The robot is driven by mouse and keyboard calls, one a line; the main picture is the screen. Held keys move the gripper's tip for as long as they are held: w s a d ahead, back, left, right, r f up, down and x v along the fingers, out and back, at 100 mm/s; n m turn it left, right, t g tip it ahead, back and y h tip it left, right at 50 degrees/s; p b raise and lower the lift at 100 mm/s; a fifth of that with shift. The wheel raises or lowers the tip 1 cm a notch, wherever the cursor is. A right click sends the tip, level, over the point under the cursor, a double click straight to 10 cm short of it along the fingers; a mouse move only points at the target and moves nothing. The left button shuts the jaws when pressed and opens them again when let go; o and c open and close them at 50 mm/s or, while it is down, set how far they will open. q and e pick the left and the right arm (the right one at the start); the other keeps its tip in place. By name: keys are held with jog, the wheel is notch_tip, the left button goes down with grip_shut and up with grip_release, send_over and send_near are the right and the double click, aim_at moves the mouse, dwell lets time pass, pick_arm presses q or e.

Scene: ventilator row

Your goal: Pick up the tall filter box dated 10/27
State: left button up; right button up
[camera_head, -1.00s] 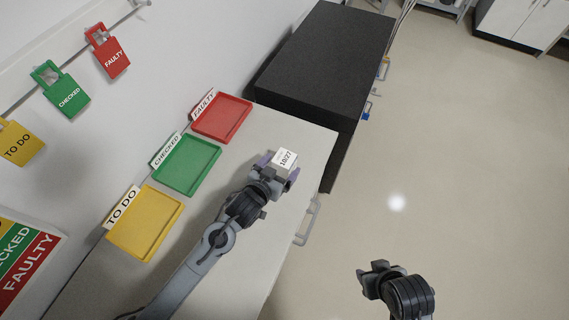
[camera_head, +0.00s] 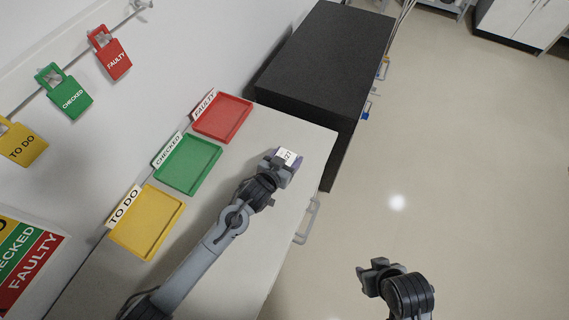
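The filter box (camera_head: 287,155) is pale with a white label on top; only the end of its date, "27", reads clearly now. It stands on the grey worktop near the right edge. My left gripper (camera_head: 281,162) is right at the box, with fingers on either side and its body covering much of it. Whether the fingers touch the box or are closed on it cannot be told. My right gripper (camera_head: 370,268) is away from the bench, over the floor at the lower right, with nothing visible in it.
A red tray (camera_head: 247,107), a green tray (camera_head: 217,157) and a yellow tray (camera_head: 180,207), all empty, lie along the wall side of the worktop (camera_head: 232,262). A tall black block (camera_head: 330,50) stands behind the box. Coloured tags hang on the wall.

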pick_arm(q)
jog(key=c, duration=0.5)
jog(key=shift+r, duration=0.15)
